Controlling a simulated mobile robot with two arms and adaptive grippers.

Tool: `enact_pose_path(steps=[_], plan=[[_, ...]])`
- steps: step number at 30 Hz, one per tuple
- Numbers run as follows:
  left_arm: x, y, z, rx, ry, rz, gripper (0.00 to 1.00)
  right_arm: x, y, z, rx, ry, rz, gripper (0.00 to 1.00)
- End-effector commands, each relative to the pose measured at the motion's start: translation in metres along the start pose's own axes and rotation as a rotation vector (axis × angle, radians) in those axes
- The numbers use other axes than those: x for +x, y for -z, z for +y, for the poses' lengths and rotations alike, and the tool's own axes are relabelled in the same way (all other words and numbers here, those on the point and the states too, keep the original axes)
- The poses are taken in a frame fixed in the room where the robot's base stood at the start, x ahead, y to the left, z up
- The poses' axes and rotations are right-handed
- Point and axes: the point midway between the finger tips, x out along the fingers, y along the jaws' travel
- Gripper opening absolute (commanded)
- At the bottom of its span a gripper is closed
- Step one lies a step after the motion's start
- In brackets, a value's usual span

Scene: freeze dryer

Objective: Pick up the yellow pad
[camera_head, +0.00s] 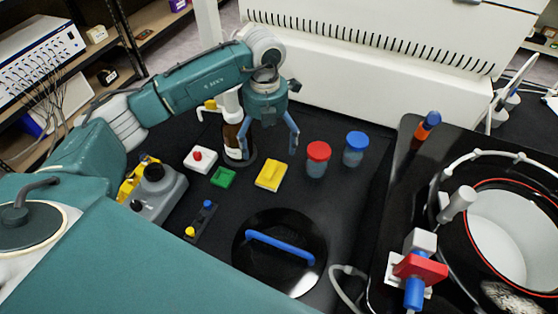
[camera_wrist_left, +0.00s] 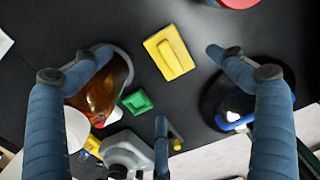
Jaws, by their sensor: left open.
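The yellow pad (camera_head: 270,176) is a small rectangular block with a raised ridge on top. It lies flat on the black worktop (camera_head: 335,205). My left gripper (camera_head: 269,156) is open and empty, pointing down just behind the pad in the head view. In the left wrist view, the yellow pad (camera_wrist_left: 170,53) shows between the spread fingers of the left gripper (camera_wrist_left: 158,52), apart from both. The gripper's exact height above the pad is hard to tell. My right gripper is not in view.
A green pad (camera_head: 223,177) and a white block with a red knob (camera_head: 200,158) lie left of the pad. A brown bottle (camera_head: 232,135) stands close by the left finger. Red-capped (camera_head: 318,158) and blue-capped (camera_head: 355,149) jars stand right; a black lid with blue handle (camera_head: 280,247) lies in front.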

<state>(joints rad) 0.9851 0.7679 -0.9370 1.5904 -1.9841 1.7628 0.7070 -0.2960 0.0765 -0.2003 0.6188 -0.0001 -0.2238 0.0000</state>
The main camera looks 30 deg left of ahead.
Motion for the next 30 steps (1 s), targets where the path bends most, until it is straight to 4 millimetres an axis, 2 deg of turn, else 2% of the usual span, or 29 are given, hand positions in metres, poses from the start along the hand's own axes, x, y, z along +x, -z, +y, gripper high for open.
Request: enact_pose_path(steps=[3, 9, 14, 18, 21, 25, 30], plan=[[0.019, 0.002, 0.0, -0.001, -0.001, 0.006, 0.95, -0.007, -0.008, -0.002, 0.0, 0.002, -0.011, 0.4], [0.045, 0.002, 0.0, 0.001, 0.0, 0.003, 0.95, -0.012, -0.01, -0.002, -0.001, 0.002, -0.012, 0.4], [0.055, 0.005, -0.001, 0.001, -0.001, 0.004, 0.95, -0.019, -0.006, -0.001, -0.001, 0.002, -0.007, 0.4], [0.074, 0.012, -0.002, 0.0, -0.001, 0.006, 0.95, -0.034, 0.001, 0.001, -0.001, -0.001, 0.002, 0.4], [0.09, 0.011, -0.002, 0.001, 0.0, 0.004, 0.95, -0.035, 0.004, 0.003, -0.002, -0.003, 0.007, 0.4], [0.1, 0.011, -0.002, 0.001, -0.001, 0.002, 0.95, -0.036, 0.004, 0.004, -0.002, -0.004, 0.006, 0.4], [0.101, 0.011, -0.002, 0.001, -0.001, 0.001, 0.95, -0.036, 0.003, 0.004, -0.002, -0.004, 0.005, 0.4]])
